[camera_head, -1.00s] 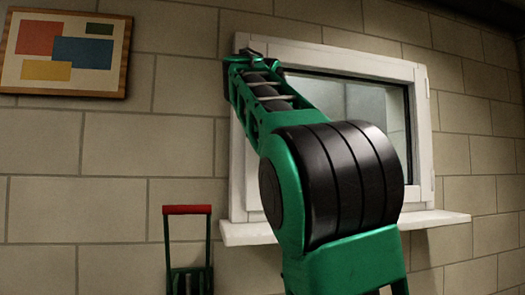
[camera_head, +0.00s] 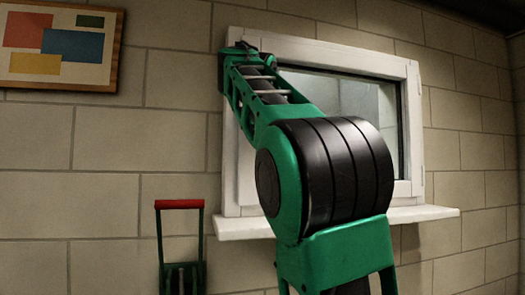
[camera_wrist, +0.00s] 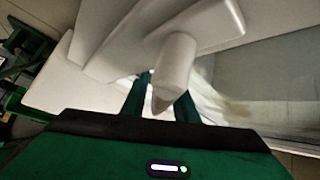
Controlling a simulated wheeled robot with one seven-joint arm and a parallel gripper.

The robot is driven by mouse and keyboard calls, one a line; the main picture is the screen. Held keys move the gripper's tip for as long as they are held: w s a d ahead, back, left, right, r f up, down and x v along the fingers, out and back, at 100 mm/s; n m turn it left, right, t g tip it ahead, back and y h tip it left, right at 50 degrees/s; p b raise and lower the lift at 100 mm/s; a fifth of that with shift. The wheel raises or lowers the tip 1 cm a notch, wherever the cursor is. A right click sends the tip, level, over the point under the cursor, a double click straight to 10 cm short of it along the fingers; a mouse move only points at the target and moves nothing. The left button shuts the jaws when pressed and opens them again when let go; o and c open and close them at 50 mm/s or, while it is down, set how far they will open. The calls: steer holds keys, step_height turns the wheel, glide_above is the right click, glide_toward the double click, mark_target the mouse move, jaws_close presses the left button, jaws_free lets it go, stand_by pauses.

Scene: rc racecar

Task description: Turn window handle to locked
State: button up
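The window handle (camera_wrist: 178,62) is pale grey-white and shows large at the upper middle of the wrist view. Its rounded, tapered end points toward my gripper and partly hides the fingertips. My gripper (camera_wrist: 163,92) has its green fingers apart, one on each side of the handle's end as seen here. I cannot tell whether they touch it. In the head view, the white window frame (camera_head: 408,125) is on the wall and my gripper (camera_head: 240,58) is at its upper left edge. My arm hides the handle there.
A white sill (camera_head: 425,214) juts out below the window. A red-topped green handle frame (camera_head: 180,204) stands at lower left. A framed picture (camera_head: 60,47) hangs at upper left. The block wall (camera_head: 150,180) between them is bare.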

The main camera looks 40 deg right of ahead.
steer(key=shift+a, duration=0.1)
steer(key=v, duration=1)
steer(key=shift+r, duration=0.3)
steer(key=shift+a, duration=0.15)
